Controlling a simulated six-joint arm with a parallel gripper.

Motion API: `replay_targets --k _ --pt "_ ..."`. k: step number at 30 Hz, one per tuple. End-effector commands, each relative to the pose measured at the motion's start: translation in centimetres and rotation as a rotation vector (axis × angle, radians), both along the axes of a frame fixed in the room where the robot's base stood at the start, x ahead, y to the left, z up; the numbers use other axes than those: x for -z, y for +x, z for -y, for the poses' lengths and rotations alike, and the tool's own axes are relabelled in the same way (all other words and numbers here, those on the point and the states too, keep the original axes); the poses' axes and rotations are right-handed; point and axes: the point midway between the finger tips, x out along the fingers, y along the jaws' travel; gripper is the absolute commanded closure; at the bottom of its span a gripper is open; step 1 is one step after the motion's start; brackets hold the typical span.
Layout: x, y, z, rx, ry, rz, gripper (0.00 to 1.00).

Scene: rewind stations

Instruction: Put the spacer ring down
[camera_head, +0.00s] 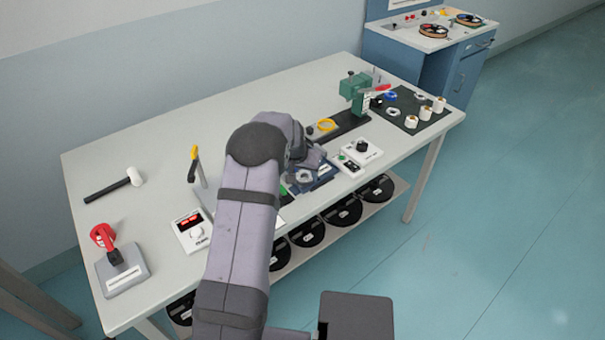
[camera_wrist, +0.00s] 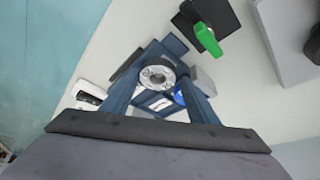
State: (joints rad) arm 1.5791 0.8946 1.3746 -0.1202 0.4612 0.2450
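The spacer ring is a grey ring with a dark hole. It lies between the tips of my gripper's two blue fingers in the wrist view (camera_wrist: 157,75), and the fingers appear closed on its sides. In the head view the ring (camera_head: 304,177) shows just beyond my forearm, over the front middle of the bench. My gripper (camera_head: 312,172) is partly hidden by my own wrist there. Whether the ring touches anything below it cannot be told. A blue round part (camera_wrist: 180,97) shows behind the fingers in the wrist view.
A green press (camera_head: 355,88) stands at the back right, beside a dark mat (camera_head: 408,121) with several white spools and rings. A control box (camera_head: 361,152) sits right of my gripper. A hammer (camera_head: 110,187) lies left, with clear bench around.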

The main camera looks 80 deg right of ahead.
Motion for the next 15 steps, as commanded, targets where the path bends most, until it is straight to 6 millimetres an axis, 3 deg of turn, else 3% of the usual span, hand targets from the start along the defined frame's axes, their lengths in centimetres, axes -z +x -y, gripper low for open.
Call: replay_targets --k 1,4,15 --pt "2.0 -0.4 -1.2 0.007 0.038 -0.001 0.36" --pt "1.9 -0.5 -1.2 0.008 0.039 -0.001 0.36" --pt "-0.9 -0.5 -1.7 0.008 0.037 -0.004 0.36"
